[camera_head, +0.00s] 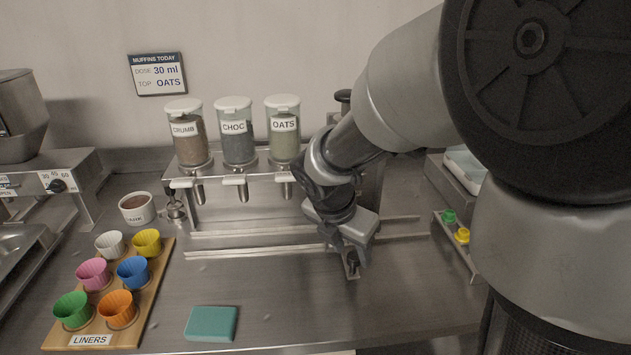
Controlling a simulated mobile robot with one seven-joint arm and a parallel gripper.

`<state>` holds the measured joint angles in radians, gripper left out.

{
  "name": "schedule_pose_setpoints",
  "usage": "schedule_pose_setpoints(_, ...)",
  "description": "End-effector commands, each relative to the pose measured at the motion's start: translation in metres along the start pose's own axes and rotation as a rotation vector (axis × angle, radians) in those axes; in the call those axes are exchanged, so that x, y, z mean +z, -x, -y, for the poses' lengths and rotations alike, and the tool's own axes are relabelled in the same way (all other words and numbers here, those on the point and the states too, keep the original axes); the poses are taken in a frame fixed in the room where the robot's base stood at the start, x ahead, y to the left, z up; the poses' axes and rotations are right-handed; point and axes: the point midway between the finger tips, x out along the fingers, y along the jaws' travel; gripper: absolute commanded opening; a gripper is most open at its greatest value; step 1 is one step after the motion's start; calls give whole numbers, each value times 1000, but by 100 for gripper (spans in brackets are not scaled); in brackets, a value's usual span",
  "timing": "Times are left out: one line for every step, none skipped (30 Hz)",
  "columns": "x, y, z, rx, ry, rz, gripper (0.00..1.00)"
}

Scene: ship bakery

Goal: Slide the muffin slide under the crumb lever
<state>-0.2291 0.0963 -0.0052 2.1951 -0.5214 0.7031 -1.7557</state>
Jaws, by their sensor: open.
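The crumb dispenser (188,140) is at the left of three jars on a metal rack. Its white crumb lever (182,183) sticks out below it. Two slide rails (225,251) run left to right on the counter in front of the rack. I cannot make out the muffin slide itself; my arm and gripper cover the right part of the rails. My gripper (352,268) is open and points down at the rails, to the right of the oats dispenser (284,135). Whether anything stands between its fingers is not clear.
A wooden liners board (90,340) with several coloured cups stands at the front left. A brown-filled ramekin (137,208) and a small metal cup (176,210) are near the rails' left end. A teal cloth (211,323) lies in front. The choc dispenser (236,140) stands mid-rack.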

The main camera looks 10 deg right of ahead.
Motion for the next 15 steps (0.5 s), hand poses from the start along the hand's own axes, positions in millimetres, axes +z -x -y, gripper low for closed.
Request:
schedule_pose_setpoints(-1,-8,0,-2,0,-1,43)
schedule_pose_setpoints(0,-11,0,-1,0,0,43)
schedule_pose_setpoints(0,-15,0,-1,0,0,43)
schedule_pose_setpoints(0,-17,0,-2,0,0,43)
schedule_pose_setpoints(0,-18,0,-2,0,0,43)
schedule_pose_setpoints(0,-20,0,-1,0,0,43)
schedule_pose_setpoints(0,-21,0,-1,0,0,43)
schedule_pose_setpoints(0,-21,0,0,0,0,43)
schedule_pose_setpoints(0,-22,0,0,0,1,43)
schedule_pose_setpoints(0,-22,0,1,0,1,43)
schedule_pose_setpoints(1,-22,0,1,-1,1,43)
schedule_pose_setpoints(1,-21,0,1,0,1,43)
schedule_pose_setpoints(1,-21,0,1,0,1,43)
schedule_pose_setpoints(0,-21,0,1,0,1,43)
schedule_pose_setpoints(0,-21,0,0,0,1,43)
